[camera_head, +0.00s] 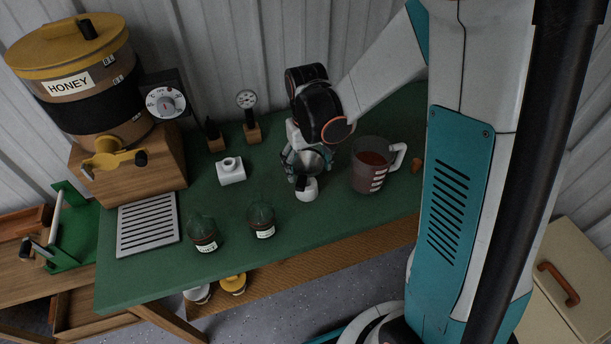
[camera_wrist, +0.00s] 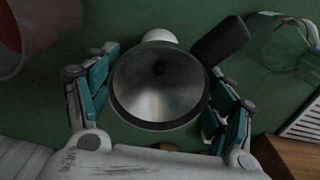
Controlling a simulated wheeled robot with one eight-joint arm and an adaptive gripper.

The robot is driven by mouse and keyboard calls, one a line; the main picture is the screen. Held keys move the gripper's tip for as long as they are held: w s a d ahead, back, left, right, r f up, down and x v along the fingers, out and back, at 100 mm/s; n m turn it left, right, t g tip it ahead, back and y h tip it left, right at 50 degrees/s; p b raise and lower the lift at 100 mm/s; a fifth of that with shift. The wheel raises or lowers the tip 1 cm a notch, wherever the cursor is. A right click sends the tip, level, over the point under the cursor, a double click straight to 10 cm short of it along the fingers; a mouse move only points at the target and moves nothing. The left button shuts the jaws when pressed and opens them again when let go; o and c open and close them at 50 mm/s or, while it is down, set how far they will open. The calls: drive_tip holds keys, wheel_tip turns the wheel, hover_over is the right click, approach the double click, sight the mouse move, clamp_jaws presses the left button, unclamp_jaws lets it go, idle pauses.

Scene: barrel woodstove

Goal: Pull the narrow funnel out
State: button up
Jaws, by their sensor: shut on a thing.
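In the head view the funnel (camera_head: 311,160) is partly covered by my gripper (camera_head: 304,166), low over the green table. In the wrist view my gripper (camera_wrist: 160,68) has one teal finger on each side of the cone, shut on it. A black handle-like piece (camera_wrist: 221,41) sticks out beside the cone. A white rounded object (camera_head: 307,190) shows in front of and below it. The funnel's lower end is hidden.
A measuring jug (camera_head: 368,172) with red-brown liquid stands close on the right. Two labelled glass jars (camera_head: 204,233) (camera_head: 262,219), a white block (camera_head: 231,171), a dial gauge (camera_head: 249,112), a drip grate (camera_head: 148,224) and a honey tank (camera_head: 84,90) stand left.

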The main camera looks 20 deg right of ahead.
drive_tip(key=shift+r, duration=0.3)
drive_tip(key=shift+r+p, duration=1.1)
drive_tip(key=shift+r, duration=0.45)
